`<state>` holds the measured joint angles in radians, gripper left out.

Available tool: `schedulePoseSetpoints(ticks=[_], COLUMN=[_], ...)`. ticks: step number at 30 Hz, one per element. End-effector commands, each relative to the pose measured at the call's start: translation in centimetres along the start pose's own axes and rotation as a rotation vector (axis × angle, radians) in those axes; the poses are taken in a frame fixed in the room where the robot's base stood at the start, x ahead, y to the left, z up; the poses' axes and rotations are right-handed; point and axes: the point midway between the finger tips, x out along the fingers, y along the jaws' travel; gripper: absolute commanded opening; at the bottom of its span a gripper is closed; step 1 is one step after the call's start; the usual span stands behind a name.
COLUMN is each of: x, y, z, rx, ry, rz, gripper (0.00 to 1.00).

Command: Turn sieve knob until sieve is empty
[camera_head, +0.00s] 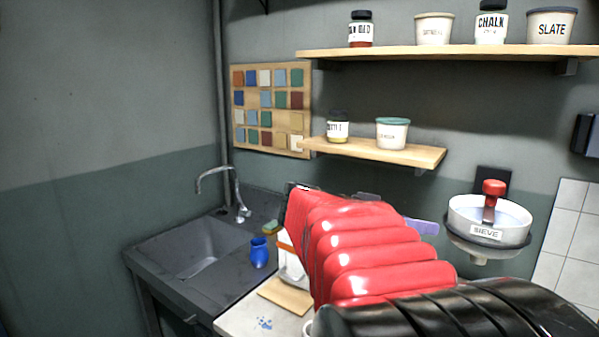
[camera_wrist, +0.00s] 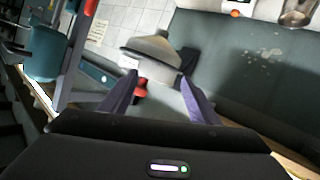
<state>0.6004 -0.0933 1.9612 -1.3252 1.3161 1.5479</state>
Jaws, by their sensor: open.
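The sieve (camera_head: 465,213) is a white round bowl with a grey band and a "SIEVE" label, fixed to the wall at the right in the head view. Its red knob (camera_head: 493,187) stands on top on a dark metal arm. The inside looks pale; how much it holds is unclear. In the wrist view the sieve (camera_wrist: 155,50) appears rotated, with the red knob (camera_wrist: 140,88) showing between the purple fingers, nearer the left one. My gripper (camera_wrist: 160,92) is open and empty. In the head view a purple finger shows left of the sieve, apart from the knob; my arm hides the rest.
Wooden shelves (camera_head: 375,152) with jars and tubs are on the wall above. A dark sink (camera_head: 195,250) with a tap and a blue cup (camera_head: 259,252) is at the left. White tiles (camera_head: 567,222) are right of the sieve.

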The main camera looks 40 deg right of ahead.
Motion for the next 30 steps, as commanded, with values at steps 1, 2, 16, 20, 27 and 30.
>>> schedulePoseSetpoints(ticks=[1,2,16,20,27,30], x=[1.6,2.3,5.9,5.9,6.7,7.6], y=[0.3,0.5,1.8,1.8,2.0,2.2], z=[-1.6,-2.5,-7.9,-7.9,-8.1,-8.3], rx=[0.053,0.086,0.282,0.282,0.281,0.281], ry=[0.048,0.079,0.285,0.284,0.283,0.282], rz=[0.052,0.076,0.185,0.185,0.187,0.187], gripper=[0.56,0.56,0.56,0.56,0.56,0.56])
